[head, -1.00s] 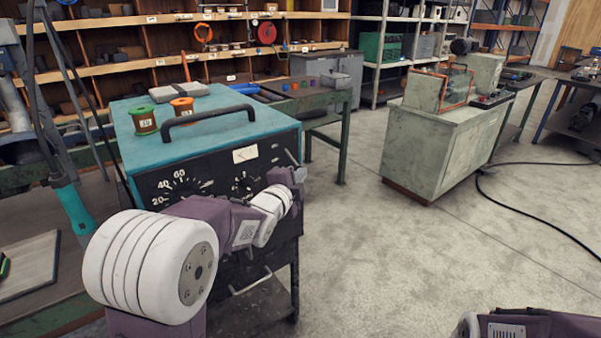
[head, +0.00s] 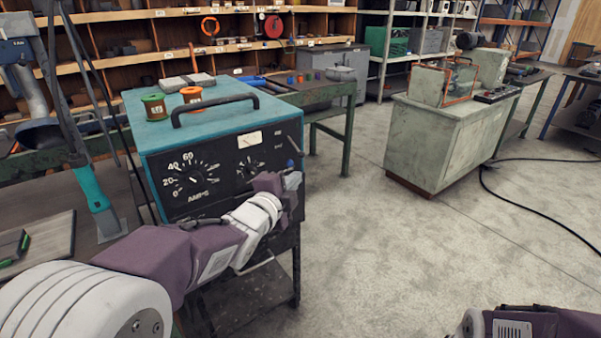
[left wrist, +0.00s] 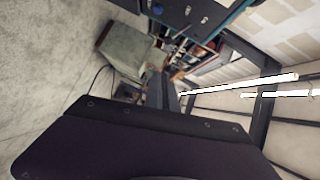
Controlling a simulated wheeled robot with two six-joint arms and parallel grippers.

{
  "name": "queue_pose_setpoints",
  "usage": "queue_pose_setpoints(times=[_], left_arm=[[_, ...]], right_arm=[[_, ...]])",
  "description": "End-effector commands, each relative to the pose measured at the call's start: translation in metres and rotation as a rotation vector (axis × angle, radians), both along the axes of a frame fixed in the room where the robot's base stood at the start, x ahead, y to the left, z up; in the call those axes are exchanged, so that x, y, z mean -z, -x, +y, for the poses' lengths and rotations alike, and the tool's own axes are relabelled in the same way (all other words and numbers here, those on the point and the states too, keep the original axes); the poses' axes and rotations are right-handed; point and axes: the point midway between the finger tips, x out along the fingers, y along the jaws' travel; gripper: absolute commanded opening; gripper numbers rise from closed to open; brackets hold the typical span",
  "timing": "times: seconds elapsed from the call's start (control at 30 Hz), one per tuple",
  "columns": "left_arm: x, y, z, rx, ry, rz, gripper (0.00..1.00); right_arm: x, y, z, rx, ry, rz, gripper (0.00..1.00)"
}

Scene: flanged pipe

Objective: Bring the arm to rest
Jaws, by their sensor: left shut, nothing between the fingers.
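My left arm comes in from the lower left of the head view and reaches toward the front of a teal welding machine (head: 222,128). My left gripper (head: 292,181) is at the arm's far end, in front of the machine's right front edge. It is shut and holds nothing. Whether it touches the machine cannot be told. In the left wrist view, a dark purple part of my own arm fills the bottom, and no fingertips show. Part of my right arm shows at the bottom right of the head view; its gripper is out of view.
A grey-green cabinet (head: 440,140) stands to the right. A black cable (head: 530,206) lies on otherwise open floor (head: 400,260).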

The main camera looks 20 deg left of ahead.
Motion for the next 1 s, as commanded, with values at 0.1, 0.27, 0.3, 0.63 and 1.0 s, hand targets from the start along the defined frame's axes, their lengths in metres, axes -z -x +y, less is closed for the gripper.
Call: queue_pose_setpoints(times=[0.1, 0.27, 0.3, 0.63, 1.0], left_arm=[[0.0, 0.007, 0.001, -0.001, 0.0, 0.0, 0.0], [0.0, 0.007, 0.001, -0.001, 0.0, 0.001, 0.0], [0.0, 0.007, 0.0, 0.0, 0.0, 0.001, 0.0], [0.169, 0.057, -0.013, -0.218, 0.358, 0.589, 0.0], [0.27, 0.225, -0.012, -1.117, 0.974, 1.172, 0.0]], right_arm=[[-0.001, 0.0, 0.0, 0.0, 0.0, 0.0, 0.36], [0.0, 0.0, 0.0, 0.0, 0.0, 0.0, 0.36], [0.0, 0.0, 0.0, 0.0, 0.0, 0.0, 0.36], [0.0, 0.0, 0.0, 0.0, 0.0, 0.0, 0.36], [0.0, 0.0, 0.0, 0.0, 0.0, 0.0, 0.36]])
